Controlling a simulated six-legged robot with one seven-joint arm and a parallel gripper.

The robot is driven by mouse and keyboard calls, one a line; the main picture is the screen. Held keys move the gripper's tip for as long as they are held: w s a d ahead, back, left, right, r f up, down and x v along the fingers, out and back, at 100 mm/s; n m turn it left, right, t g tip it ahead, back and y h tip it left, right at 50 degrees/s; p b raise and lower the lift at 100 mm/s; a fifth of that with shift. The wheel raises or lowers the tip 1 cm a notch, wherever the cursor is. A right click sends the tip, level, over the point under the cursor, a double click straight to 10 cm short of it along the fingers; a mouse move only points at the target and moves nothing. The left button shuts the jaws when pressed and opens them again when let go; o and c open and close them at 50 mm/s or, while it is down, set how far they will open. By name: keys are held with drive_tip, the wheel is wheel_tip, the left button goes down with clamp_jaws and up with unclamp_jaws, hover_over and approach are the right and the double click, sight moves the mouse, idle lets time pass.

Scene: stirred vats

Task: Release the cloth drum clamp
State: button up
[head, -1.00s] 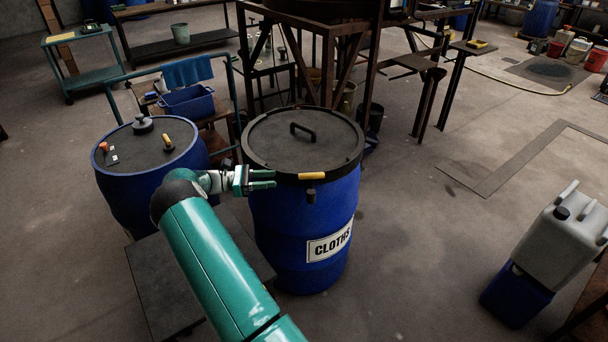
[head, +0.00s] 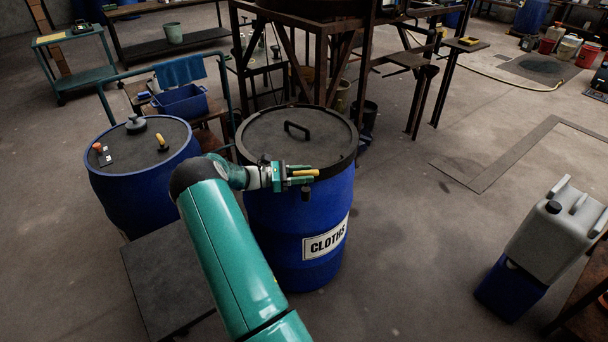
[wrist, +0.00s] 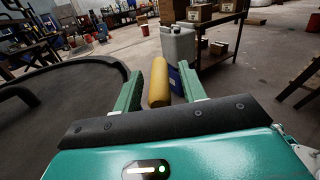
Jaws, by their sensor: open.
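The blue cloth drum (head: 277,235) stands upright with a "CLOTHS" label on its side. Its dark lid (head: 270,135) is on, with a black handle (head: 297,130) on top. The yellow clamp lever (wrist: 159,82) is at the lid's rim, and its end shows in the head view (head: 312,173). My gripper (head: 303,178) is open at the rim. In the wrist view its two green fingers (wrist: 158,92) stand on either side of the yellow lever, with gaps on both sides. Whether the lever lies fully between the fingertips in depth is hard to tell.
A second blue drum (head: 145,185) with small items on its lid stands to the left. A grey jerrycan (head: 553,232) sits on a blue base at the right. A rusty frame (head: 320,70) stands behind the cloth drum. The floor right of the drum is clear.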

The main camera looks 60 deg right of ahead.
drive_tip(key=shift+s, duration=0.1)
clamp_jaws()
